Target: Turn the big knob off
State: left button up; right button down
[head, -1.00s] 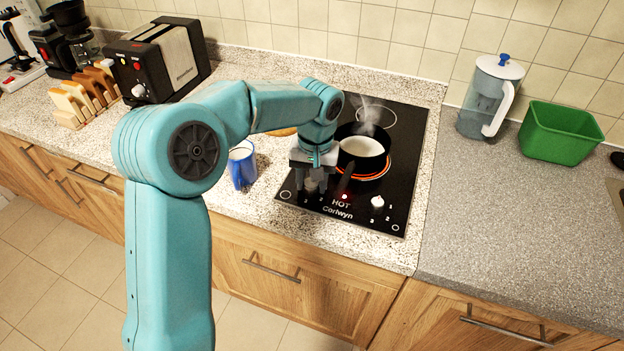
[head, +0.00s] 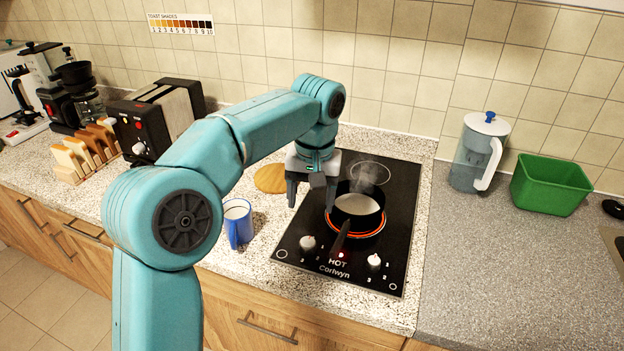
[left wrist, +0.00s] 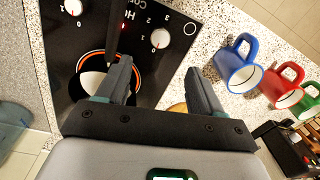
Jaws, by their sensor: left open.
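The black hob (head: 400,200) has two white knobs on its front edge, the left knob (head: 308,243) and the right knob (head: 374,261). I cannot tell surely which is the big one; the left looks slightly larger. Both also show in the left wrist view, the left knob (left wrist: 160,38) and the right knob (left wrist: 73,8). My left gripper (head: 312,204) is open and empty, above the hob's left side and apart from the left knob. In the wrist view the left knob lies just beyond the gap between its fingers (left wrist: 158,66). My right gripper is not in view.
A steaming pan (head: 358,209) stands on a glowing orange ring, its handle pointing frontward between the knobs. A red light shines by the word HOT. A blue mug (head: 238,224) stands left of the hob. A wooden board (head: 270,179) lies behind the mug.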

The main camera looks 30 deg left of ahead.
pick_arm(q)
jog(key=shift+d+r+p, duration=0.1)
jog(key=shift+r+p, duration=0.2)
jog(key=shift+r, duration=1.65)
